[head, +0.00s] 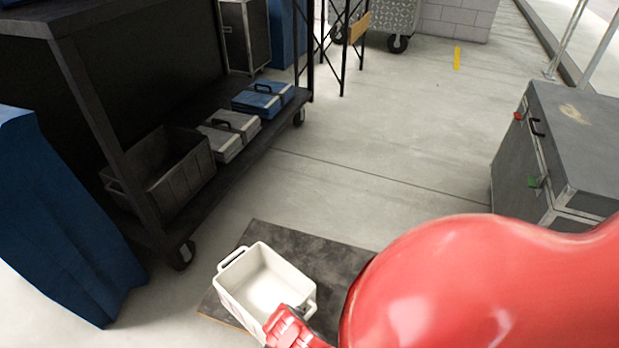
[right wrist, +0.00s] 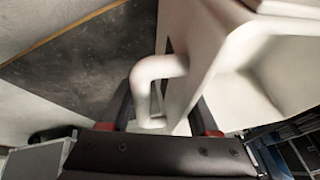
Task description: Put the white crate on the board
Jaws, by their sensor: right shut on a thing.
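The white crate (head: 238,277) is open-topped with a loop handle at each end, and shows empty in the head view. It appears over the left part of the dark grey board (head: 335,262), which lies flat on the floor. I cannot tell whether its base touches the board. My right gripper (head: 284,318) is at the crate's near right end. In the right wrist view, my right gripper (right wrist: 165,108) is shut on the handle of the crate (right wrist: 200,62), with one finger each side. The board (right wrist: 75,72) shows upper left there. My left gripper is not in view.
A black wheeled cart (head: 245,160) at the left carries a dark crate (head: 180,180), a grey case (head: 230,132) and a blue case (head: 262,97). A blue cloth-like thing (head: 60,230) stands far left. A grey flight case (head: 570,150) stands right. Floor behind the board is clear.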

